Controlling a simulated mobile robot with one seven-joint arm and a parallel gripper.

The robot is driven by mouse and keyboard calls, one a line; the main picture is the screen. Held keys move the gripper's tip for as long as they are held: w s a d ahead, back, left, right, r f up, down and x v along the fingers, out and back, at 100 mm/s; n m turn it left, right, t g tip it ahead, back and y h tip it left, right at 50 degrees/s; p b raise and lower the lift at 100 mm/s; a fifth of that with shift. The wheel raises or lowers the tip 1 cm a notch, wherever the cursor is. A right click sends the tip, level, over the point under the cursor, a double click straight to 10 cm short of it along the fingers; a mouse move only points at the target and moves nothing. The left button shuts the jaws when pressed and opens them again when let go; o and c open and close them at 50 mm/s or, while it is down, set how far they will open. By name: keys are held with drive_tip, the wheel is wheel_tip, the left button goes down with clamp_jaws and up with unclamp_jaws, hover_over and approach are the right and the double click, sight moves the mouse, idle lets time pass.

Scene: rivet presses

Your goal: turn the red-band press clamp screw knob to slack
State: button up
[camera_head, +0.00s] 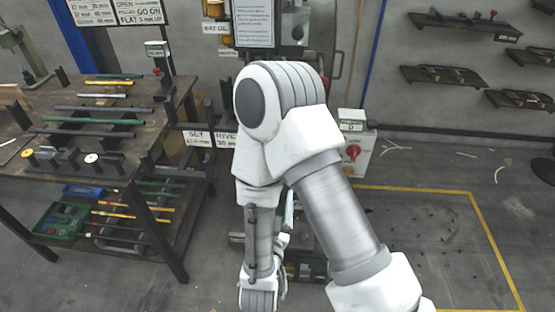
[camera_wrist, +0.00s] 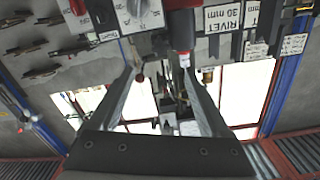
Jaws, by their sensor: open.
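In the wrist view the press appears upside down, with a red band (camera_wrist: 182,4) around its dark cylindrical part (camera_wrist: 182,32) at the top centre. A small red part (camera_wrist: 184,61) shows below that cylinder, close to the right fingertip. A small dark reddish ball (camera_wrist: 139,77) shows near the left fingertip. I cannot tell for sure which part is the clamp screw knob. My gripper (camera_wrist: 159,73) is open, its two fingers spread on either side of the press parts, with nothing seen held. In the head view my arm hides most of the press and the gripper.
A workbench (camera_head: 150,88) with bars and tools stands at the left. A switch box (camera_head: 357,160) with a red knob stands right of my arm. Wall shelves (camera_head: 440,76) hang at the right. Floor inside the yellow line (camera_head: 485,225) is mostly clear, with small dark scraps.

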drive_tip(key=w+b, duration=0.1)
drive_tip(key=b, duration=0.3)
drive_tip(key=w+b, duration=0.2)
drive_tip(key=b, duration=0.3)
drive_tip(key=w+b, duration=0.1)
drive_tip(key=b, duration=0.3)
drive_tip(key=shift+w+d+f, duration=0.1)
drive_tip(key=shift+w+f, duration=0.25)
drive_tip(key=shift+f, duration=0.05)
drive_tip(key=w+b, duration=0.1)
drive_tip(key=w, duration=1)
drive_tip(key=shift+w+d+r, duration=0.15)
drive_tip(key=shift+w+r, duration=0.1)
drive_tip(key=shift+w, duration=0.1)
clamp_jaws()
